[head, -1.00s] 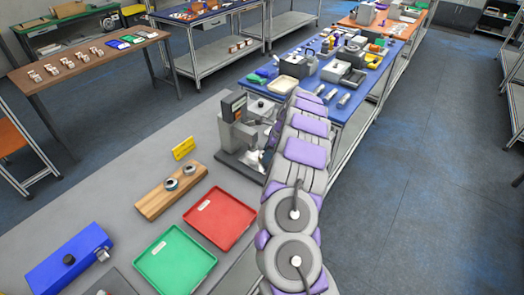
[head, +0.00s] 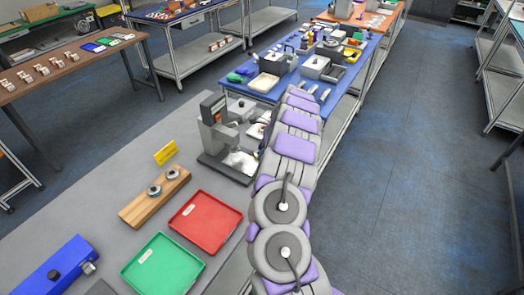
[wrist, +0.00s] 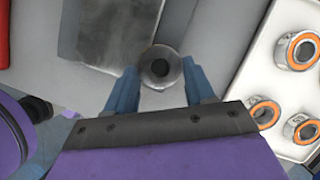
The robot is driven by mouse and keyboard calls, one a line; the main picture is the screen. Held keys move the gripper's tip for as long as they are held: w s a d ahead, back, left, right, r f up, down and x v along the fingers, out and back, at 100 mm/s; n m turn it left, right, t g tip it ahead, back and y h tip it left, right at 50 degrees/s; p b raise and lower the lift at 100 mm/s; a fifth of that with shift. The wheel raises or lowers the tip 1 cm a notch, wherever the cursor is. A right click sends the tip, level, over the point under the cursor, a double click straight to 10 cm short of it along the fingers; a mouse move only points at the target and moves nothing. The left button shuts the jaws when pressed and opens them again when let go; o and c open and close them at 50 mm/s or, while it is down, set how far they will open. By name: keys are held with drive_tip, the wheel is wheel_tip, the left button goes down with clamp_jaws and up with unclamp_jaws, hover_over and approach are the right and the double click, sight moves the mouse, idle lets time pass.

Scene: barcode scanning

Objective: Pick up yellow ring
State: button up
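I make out no clearly yellow ring in either view. In the wrist view, my gripper (wrist: 161,80) is open, its two blue fingers spread apart. A round grey metal piece with a dark centre (wrist: 149,74) shows between the fingertips; I cannot tell how far beyond them it lies. To the right, several metal rings with orange bands (wrist: 297,50) sit in a white tray (wrist: 252,80). In the head view, my arm hides the gripper beside the grey press-like machine (head: 220,135).
On the grey table (head: 105,175) are a wooden block with two metal rings (head: 150,202), a red tray (head: 205,220), a green tray (head: 163,266), a blue device (head: 55,268) and a yellow sign (head: 165,153). A crowded blue table (head: 335,85) stands behind. Floor at right is clear.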

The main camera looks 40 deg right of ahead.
drive_tip(key=o, duration=0.4)
drive_tip(key=shift+s+d+f, duration=0.1)
drive_tip(key=shift+d+f, duration=0.05)
drive_tip(key=shift+f, duration=0.05)
drive_tip(key=p+v, duration=0.2)
drive_tip(key=v, duration=1.5)
drive_tip(key=shift+d+r+p, duration=0.1)
drive_tip(key=shift+r+p, duration=0.15)
drive_tip(key=shift+p, duration=0.05)
drive_tip(key=shift+o, duration=0.2)
